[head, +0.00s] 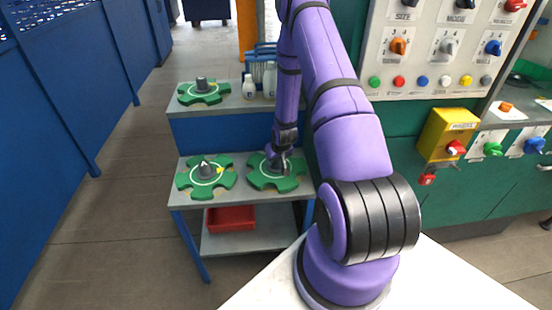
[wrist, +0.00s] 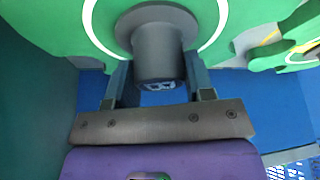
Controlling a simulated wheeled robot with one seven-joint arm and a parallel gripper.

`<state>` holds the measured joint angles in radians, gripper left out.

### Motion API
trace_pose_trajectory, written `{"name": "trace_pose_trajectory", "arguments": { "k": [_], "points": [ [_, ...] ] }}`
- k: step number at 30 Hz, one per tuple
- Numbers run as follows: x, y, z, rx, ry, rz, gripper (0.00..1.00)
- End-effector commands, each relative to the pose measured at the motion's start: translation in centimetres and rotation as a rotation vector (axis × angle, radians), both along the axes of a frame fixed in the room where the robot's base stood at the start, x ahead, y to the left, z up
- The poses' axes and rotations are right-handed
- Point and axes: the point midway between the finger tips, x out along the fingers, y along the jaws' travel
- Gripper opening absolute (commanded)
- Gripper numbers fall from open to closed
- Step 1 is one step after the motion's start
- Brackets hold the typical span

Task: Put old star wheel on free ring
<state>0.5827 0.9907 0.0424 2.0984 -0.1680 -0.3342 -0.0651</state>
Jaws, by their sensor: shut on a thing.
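Three green star wheels with grey hubs show in the head view. One star wheel (head: 261,180) is under my gripper (head: 283,163) at the right of the lower grey shelf. My gripper is shut on its grey hub (wrist: 160,50), with one finger on each side in the wrist view. This wheel has a white circle around the hub. I cannot tell whether it rests on the shelf or is slightly raised. A second star wheel (head: 190,180) with a yellow mark lies to its left. The third (head: 214,98) is on the upper shelf. No empty ring is clearly visible.
White bottles (head: 249,88) stand by a blue rack on the upper shelf (head: 232,104). A red bin (head: 231,218) is on the bottom shelf. A control panel (head: 440,50) and a yellow switch box (head: 447,133) are to the right. A blue wall is at left.

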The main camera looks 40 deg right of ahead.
Motion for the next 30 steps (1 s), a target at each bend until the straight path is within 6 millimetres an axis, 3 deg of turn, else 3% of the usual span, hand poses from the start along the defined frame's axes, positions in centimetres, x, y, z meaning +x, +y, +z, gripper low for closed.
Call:
{"name": "trace_pose_trajectory", "arguments": {
  "k": [29,30],
  "points": [
    [0.01,0.0,-0.56,-0.001,-0.002,0.0,0.16],
    [0.0,0.0,-0.58,-0.001,-0.002,0.0,0.51]
  ]
}}
